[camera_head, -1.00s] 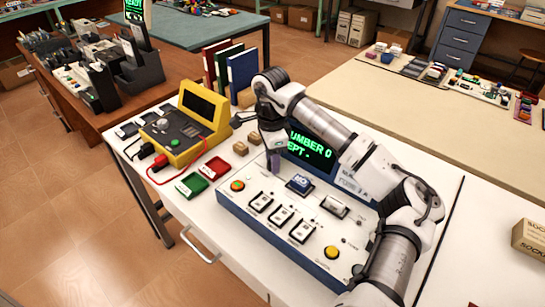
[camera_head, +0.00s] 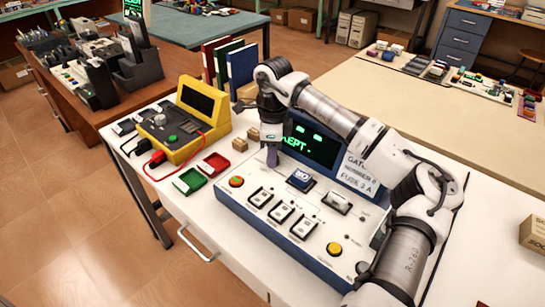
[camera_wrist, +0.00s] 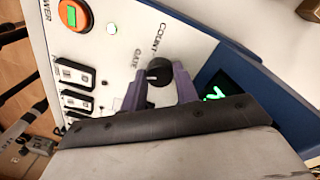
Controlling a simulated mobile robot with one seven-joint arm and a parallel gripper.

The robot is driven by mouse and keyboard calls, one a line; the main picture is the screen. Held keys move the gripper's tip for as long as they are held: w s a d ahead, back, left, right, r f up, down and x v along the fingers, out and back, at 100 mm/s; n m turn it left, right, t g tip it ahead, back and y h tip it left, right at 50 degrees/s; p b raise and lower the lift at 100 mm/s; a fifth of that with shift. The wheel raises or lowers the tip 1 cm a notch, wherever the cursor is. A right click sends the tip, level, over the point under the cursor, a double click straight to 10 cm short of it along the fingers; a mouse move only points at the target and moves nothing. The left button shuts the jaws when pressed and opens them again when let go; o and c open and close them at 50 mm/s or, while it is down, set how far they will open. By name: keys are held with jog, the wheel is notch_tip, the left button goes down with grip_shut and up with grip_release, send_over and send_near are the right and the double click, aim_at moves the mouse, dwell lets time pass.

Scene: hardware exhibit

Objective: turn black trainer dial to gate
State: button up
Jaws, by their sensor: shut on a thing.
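The black dial (camera_wrist: 158,73) sits on the white top of the trainer panel (camera_head: 330,232), beside the printed words COUNT and GATE in the wrist view. A white mark shows on the dial's left side, on the side of the word GATE. My gripper (camera_wrist: 158,85) has its purple fingers on either side of the dial and is shut on it. In the head view my gripper (camera_head: 272,157) points down at the panel's back left, and the dial is hidden there. The panel's screen (camera_head: 310,142) shows green letters ending in KEPT, partly covered by my arm.
A yellow instrument (camera_head: 185,120), red tray (camera_head: 213,163), green tray (camera_head: 189,181) and small wooden blocks (camera_head: 240,144) stand left.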

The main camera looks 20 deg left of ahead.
jog(key=shift+d+m+b, duration=0.1)
jog(key=shift+m+b, duration=0.95)
jog(key=shift+m, duration=1.15)
jog(key=o, duration=1)
jog(key=r, duration=0.9)
jog(key=r+b, duration=0.1)
jog(key=r, duration=0.3)
jog(key=shift+w+r, duration=0.4)
